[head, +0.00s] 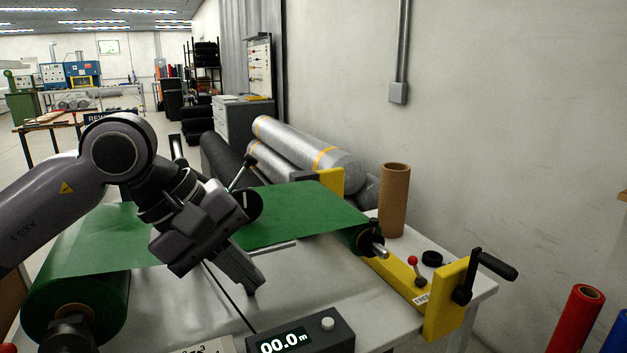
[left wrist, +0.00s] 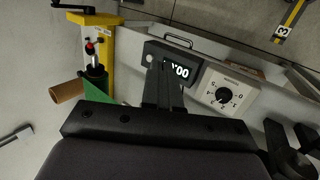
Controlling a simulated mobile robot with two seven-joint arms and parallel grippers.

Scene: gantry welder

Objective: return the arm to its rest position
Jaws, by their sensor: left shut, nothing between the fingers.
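My left arm comes in from the left in the head view and reaches over the machine table (head: 190,305). My left gripper (head: 250,287) points down over the table, in front of the green sheet (head: 300,212). It is shut with nothing between its fingers. In the left wrist view the closed fingers (left wrist: 165,95) point toward the counter box (left wrist: 173,68). My right gripper is in neither view.
Green material runs from a large roll (head: 75,290) to a smaller roll at right. The counter (head: 300,340) reads 00.0 m. A yellow crank bracket (head: 447,300) and cardboard tube (head: 394,200) stand at right. Silver rolls (head: 310,155) lie behind. A dial box (left wrist: 223,92) sits beside the counter.

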